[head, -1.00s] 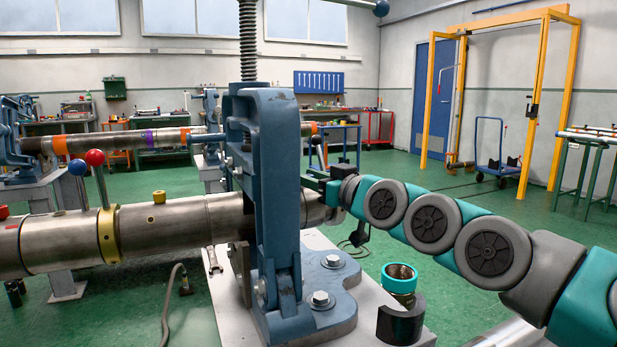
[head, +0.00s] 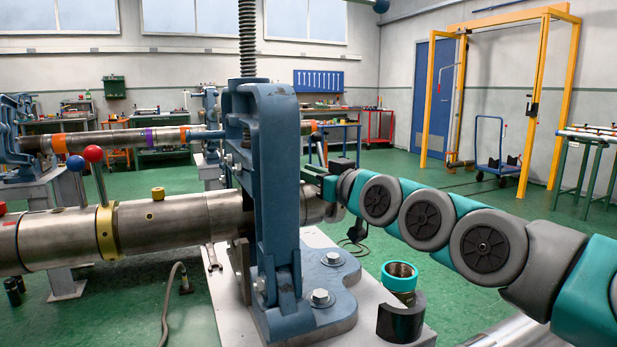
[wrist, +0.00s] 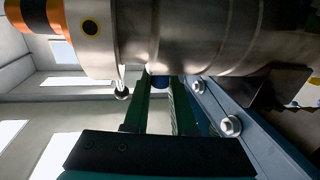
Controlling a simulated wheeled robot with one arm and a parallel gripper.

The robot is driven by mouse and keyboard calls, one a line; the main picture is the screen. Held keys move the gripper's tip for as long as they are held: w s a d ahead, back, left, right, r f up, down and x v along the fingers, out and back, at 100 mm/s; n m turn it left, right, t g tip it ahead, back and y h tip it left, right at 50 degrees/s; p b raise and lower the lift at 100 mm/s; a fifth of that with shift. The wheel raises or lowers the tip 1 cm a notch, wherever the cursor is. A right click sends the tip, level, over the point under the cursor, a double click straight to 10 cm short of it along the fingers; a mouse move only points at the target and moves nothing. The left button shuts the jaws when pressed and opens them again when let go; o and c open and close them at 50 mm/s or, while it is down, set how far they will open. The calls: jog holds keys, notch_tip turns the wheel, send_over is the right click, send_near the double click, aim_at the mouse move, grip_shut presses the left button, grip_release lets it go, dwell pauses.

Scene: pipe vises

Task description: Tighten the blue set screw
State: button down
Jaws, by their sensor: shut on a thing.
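The blue set screw (wrist: 160,81) shows as a small blue piece under the steel pipe (wrist: 200,35) in the wrist view. My gripper (wrist: 160,92) reaches up to it with its two dark green fingers, one on each side, shut on it. How deep the screw sits in the pipe is hidden. In the head view the gripper's near part (head: 318,180) shows just right of the blue vise post (head: 276,170); the post and pipe hide the fingertips and the screw. A yellow collar (head: 108,233) and a yellow screw (head: 158,193) are on the pipe's left part.
The vise's bolted foot (head: 322,290) stands on a pale bench close to my arm. A teal-rimmed cup (head: 399,275) and a dark curved piece (head: 401,320) are below the arm. A bolt (wrist: 230,126) on the vise is right of my fingers. A ball-ended rod (wrist: 121,91) is left.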

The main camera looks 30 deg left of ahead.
jog(key=shift+d+r+m+t+b, duration=0.15)
jog(key=shift+r+m+t+b, duration=0.2)
jog(key=shift+t, duration=0.25)
jog(key=shift+f+h, duration=0.1)
jog(key=shift+h, duration=0.2)
jog(key=shift+f+m+t+h+b, duration=0.2)
jog(key=shift+m+t+h+b, duration=0.2)
jog(key=shift+m+t+b, duration=0.15)
jog(key=shift+f+m+t+h+b, duration=0.15)
jog(key=shift+m+t+h+b, duration=0.15)
jog(key=shift+t+b, duration=0.15)
jog(key=shift+f+h, duration=0.3)
jog(key=shift+f, duration=0.05)
jog(key=c, duration=1)
grip_release()
jog(key=shift+a+r, duration=0.1)
jog(key=shift+a, duration=0.1)
jog(key=shift+d+r, duration=0.1)
